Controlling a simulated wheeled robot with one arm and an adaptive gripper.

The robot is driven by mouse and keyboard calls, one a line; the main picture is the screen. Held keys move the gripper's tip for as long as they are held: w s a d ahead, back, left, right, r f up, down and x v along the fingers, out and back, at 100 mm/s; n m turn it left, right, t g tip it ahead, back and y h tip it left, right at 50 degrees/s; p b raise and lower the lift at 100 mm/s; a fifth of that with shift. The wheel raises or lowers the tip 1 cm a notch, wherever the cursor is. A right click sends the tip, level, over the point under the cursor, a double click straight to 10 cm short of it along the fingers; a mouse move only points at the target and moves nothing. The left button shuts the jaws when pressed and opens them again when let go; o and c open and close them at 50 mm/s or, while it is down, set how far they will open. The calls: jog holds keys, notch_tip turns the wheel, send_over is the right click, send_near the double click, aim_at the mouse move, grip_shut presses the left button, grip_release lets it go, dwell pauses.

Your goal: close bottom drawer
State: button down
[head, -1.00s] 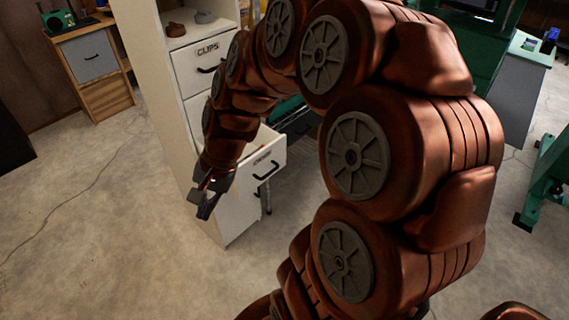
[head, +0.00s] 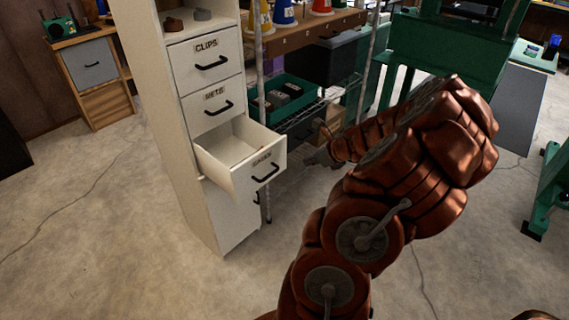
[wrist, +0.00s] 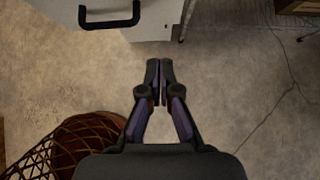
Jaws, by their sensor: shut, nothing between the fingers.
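The white cabinet (head: 160,110) has a column of drawers, and its bottom drawer (head: 256,177) is pulled out, with its inside showing. The drawer has a label and a black handle (head: 265,173) on its front. The two drawers above it, labelled CLIPS (head: 212,66) and a less readable name (head: 217,106), are closed. My gripper (head: 316,157) is to the right of the open drawer's front, apart from it. In the wrist view its fingers (wrist: 160,82) are together and empty, with a pale front and black handle (wrist: 110,20) ahead at upper left.
A wire shelf with a green bin (head: 285,97) stands right of the cabinet, behind my gripper. A green machine frame (head: 440,50) is at the back right. A woven basket (wrist: 60,150) shows at lower left in the wrist view. The floor left of the cabinet is clear.

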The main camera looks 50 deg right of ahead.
aim_at(279, 163)
jog(key=shift+w+r+x, duration=0.35)
jog(key=shift+x, duration=1.75)
jog(key=shift+w+r+x, duration=0.35)
jog(key=shift+x, duration=1.7)
jog(key=shift+w+r+x, duration=0.3)
jog(key=shift+w+x, duration=0.05)
jog(key=shift+x, duration=1.75)
